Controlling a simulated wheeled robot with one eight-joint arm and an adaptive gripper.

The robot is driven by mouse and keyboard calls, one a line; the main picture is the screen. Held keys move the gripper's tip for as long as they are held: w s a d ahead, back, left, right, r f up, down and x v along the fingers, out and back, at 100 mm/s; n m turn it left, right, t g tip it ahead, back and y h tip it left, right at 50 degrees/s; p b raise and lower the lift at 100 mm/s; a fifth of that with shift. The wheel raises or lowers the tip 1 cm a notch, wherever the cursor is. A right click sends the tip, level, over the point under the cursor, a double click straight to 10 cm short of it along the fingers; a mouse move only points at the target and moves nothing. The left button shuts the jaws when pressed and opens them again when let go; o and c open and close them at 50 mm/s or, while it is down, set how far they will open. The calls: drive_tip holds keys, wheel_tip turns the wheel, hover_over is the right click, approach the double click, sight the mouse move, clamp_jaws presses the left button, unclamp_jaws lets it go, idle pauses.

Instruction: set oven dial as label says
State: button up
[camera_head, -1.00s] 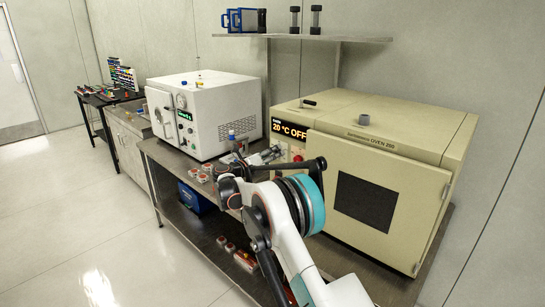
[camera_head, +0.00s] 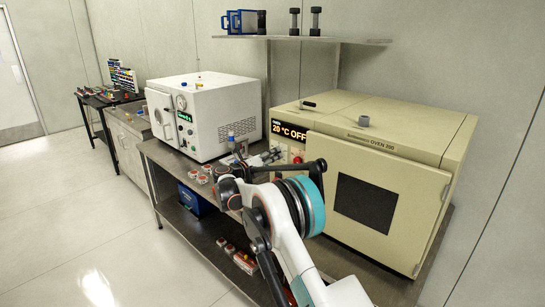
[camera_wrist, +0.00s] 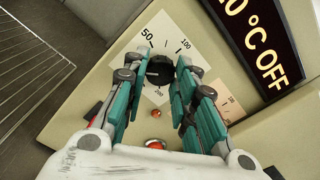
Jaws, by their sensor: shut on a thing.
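The beige oven (camera_head: 400,190) stands on the bench at the right; its display (camera_head: 288,130) reads "20 °C OFF". In the wrist view the display (camera_wrist: 258,42) is at the upper right. The black oven dial (camera_wrist: 159,70) sits on a white scale plate (camera_wrist: 160,38) with "50" and "100" legible. My gripper (camera_wrist: 157,72) has its teal fingers on both sides of the dial and is shut on it. The dial's pointer cannot be made out. In the head view my gripper (camera_head: 272,157) is at the oven's left front, and my arm hides the dial.
A white box-shaped machine (camera_head: 205,115) with a green display stands left of the oven. A red light or button (camera_wrist: 155,113) lies below the dial. A shelf (camera_head: 300,38) with blue frames and dark cylinders hangs above. The floor at left is clear.

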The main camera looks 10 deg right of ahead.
drive_tip(key=m, duration=0.5)
drive_tip(key=shift+m, duration=17.2)
drive_tip(key=o, duration=1.1)
drive_tip(key=shift+c, duration=0.2)
